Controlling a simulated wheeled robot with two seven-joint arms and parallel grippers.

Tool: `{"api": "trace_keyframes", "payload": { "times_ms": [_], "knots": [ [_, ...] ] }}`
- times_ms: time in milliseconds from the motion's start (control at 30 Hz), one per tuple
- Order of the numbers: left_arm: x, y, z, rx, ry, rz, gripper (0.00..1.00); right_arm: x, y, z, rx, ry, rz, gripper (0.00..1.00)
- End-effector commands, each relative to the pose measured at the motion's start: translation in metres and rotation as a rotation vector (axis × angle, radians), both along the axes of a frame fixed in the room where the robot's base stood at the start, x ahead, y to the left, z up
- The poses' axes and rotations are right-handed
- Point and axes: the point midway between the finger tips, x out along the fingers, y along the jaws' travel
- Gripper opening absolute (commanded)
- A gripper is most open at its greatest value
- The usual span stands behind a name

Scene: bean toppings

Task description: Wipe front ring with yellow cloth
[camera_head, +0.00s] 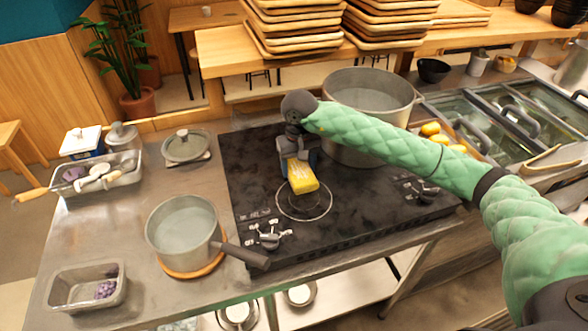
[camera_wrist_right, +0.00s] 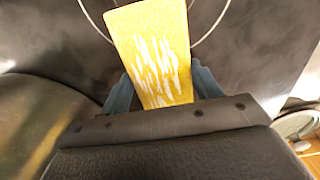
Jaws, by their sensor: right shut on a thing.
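My right gripper (camera_head: 297,166) is shut on the yellow cloth (camera_head: 303,178), which has white streaks on it. It holds the cloth over the far part of the front ring (camera_head: 328,208), a thin pale circle on the black stovetop. In the right wrist view the cloth (camera_wrist_right: 158,50) sticks out from between the blue fingers, and parts of the ring (camera_wrist_right: 212,30) show on both sides of it. I cannot tell whether the cloth touches the surface. My left gripper is not in view.
A large steel pot (camera_head: 375,145) stands on the stovetop's far right, behind my right arm. A saucepan of water (camera_head: 183,245) sits left of the stove, its handle reaching the stove's edge. Stove knobs (camera_head: 268,241) lie in front of the ring. A lidded pot (camera_head: 187,147) stands far left.

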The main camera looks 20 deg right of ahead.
Motion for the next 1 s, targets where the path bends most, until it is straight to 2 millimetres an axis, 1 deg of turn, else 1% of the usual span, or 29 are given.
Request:
{"api": "trace_keyframes", "payload": {
  "times_ms": [233,433,1000],
  "knots": [
    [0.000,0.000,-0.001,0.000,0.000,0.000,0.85,0.000,-0.002,-0.001,-0.001,0.002,0.000,0.32],
    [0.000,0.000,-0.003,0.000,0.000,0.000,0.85,0.000,0.001,-0.002,-0.001,0.002,0.000,0.32],
    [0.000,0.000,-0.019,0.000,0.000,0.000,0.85,-0.002,0.028,-0.003,0.000,0.002,0.002,0.32]
  ]
}}
